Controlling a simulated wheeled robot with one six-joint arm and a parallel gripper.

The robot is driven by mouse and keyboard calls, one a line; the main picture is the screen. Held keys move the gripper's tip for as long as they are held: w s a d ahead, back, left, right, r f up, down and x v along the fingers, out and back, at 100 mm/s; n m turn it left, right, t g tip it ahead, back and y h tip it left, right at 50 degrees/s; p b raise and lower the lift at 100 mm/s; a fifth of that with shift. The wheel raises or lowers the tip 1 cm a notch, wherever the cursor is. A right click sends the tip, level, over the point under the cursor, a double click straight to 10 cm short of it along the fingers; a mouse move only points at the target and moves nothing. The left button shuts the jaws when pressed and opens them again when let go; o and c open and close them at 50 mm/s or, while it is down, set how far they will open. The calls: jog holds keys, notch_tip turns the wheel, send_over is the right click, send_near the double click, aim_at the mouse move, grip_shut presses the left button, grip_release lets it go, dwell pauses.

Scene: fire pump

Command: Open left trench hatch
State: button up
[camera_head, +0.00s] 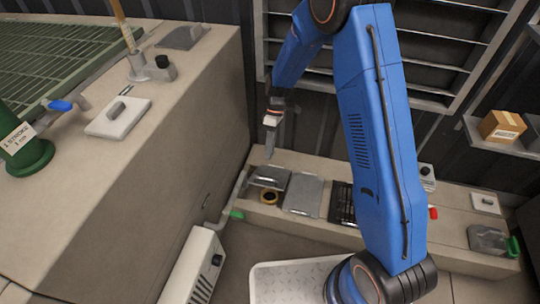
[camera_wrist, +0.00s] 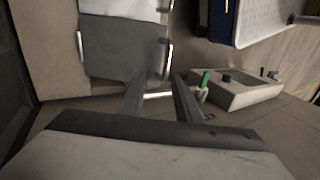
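The left trench hatch (camera_head: 268,177) is a dark grey plate at the left end of the low ledge.
A second grey hatch (camera_head: 302,195) and a black grille (camera_head: 342,204) lie to the right on the ledge. A large concrete block (camera_head: 150,150) stands close on the left. A white box (camera_head: 196,268) and a pale tray (camera_head: 285,282) are in front. Wall slats are behind.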

jog(key=shift+r, duration=2.5)
jog(key=s+d+r+m+t, duration=0.1)
jog(key=s+d+r+m, duration=0.1)
jog(key=s+d+r, duration=0.35)
jog(key=s+d+r+m+t, duration=0.2)
jog(key=d+r, duration=0.1)
jog(key=r, duration=0.6)
jog(key=s+d+r+m+t, duration=0.1)
jog(key=s+d+r+m, duration=0.2)
jog(key=r, duration=0.4)
jog(key=s+d+r+m+t, duration=0.2)
jog(key=s+d, duration=0.2)
jog(key=s, duration=0.3)
jog(key=s+d+r+m+t+h, duration=0.1)
jog(key=s+d+r+m+t, duration=0.1)
jog(key=s, duration=0.5)
jog(key=s+d+r+m+t, duration=0.1)
jog(key=s+d+r+m, duration=0.1)
jog(key=s+d, duration=0.3)
jog(key=shift+s+d+r+m+t+h, duration=0.3)
jog(key=shift+s+m+t+h, duration=0.1)
jog(key=shift+s, duration=0.65)
jog(key=shift+w, duration=0.1)
